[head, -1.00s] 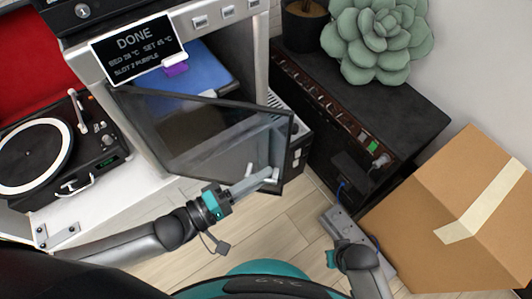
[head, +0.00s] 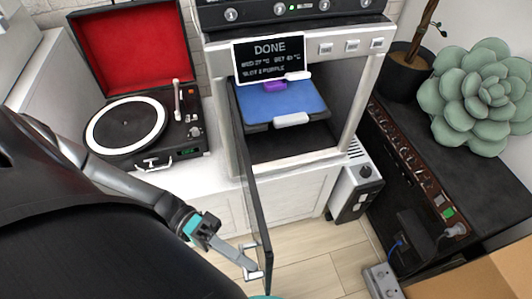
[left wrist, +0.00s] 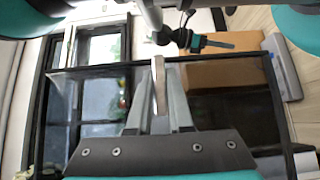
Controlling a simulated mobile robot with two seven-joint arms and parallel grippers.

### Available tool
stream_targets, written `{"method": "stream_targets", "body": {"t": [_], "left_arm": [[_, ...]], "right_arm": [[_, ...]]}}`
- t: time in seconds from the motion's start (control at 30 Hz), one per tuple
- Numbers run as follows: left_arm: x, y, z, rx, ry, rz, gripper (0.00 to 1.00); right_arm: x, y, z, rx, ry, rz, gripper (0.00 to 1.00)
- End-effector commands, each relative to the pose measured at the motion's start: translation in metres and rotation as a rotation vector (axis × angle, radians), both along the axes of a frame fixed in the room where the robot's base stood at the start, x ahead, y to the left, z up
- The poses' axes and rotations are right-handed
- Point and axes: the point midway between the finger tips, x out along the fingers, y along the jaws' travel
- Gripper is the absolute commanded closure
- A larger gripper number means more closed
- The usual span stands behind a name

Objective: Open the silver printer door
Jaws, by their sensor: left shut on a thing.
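The silver printer (head: 225,110) stands on the white counter in the head view. Its glazed door (head: 253,190) stands wide open, swung out from the left side and seen nearly edge-on. My left gripper (head: 247,262) is shut on the white door handle (head: 254,274) at the door's free end. In the left wrist view the fingers (left wrist: 160,100) close around the handle in front of the dark-framed door pane (left wrist: 225,100). Inside the printer, a blue bed (head: 282,101) carries a small purple piece (head: 275,86). My right gripper (left wrist: 215,42) shows small in the left wrist view; its jaws are unclear.
A record player (head: 135,130) with a red-lined lid stands left of the printer. A dark cabinet (head: 440,135) with a succulent (head: 485,95) stands at the right. A cardboard box (head: 480,282) and a power strip (head: 381,280) are at lower right. Bare floor lies right of the door.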

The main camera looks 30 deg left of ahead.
Motion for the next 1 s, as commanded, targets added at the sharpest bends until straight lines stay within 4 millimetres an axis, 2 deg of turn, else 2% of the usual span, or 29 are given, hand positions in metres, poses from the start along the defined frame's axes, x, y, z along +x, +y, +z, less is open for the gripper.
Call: {"method": "stream_targets", "body": {"t": [0.23, 0.67, 0.7, 0.93, 1.0], "left_arm": [[-0.0087, 0.0109, -0.0001, 0.0, 0.0, -0.051, 1.0], [-0.0097, 0.012, 0.0001, -0.001, -0.001, -0.058, 1.0], [-0.0097, 0.0119, 0.0001, -0.001, -0.001, -0.058, 0.77], [-0.0097, 0.0118, 0.0001, -0.001, -0.001, -0.057, 0.51], [-0.0097, 0.0118, 0.0001, -0.001, -0.001, -0.057, 0.51]], "right_arm": [[0.0014, 0.0002, 0.0019, 0.001, -0.002, -0.001, 1.0], [0.0017, 0.0003, 0.0023, 0.001, -0.002, -0.001, 1.0], [0.0018, 0.0003, 0.0025, 0.001, -0.002, -0.001, 1.0], [0.0021, 0.0004, 0.0026, 0.001, -0.004, -0.001, 1.0], [0.0022, 0.0004, 0.0028, 0.001, -0.004, -0.001, 1.0]]}}
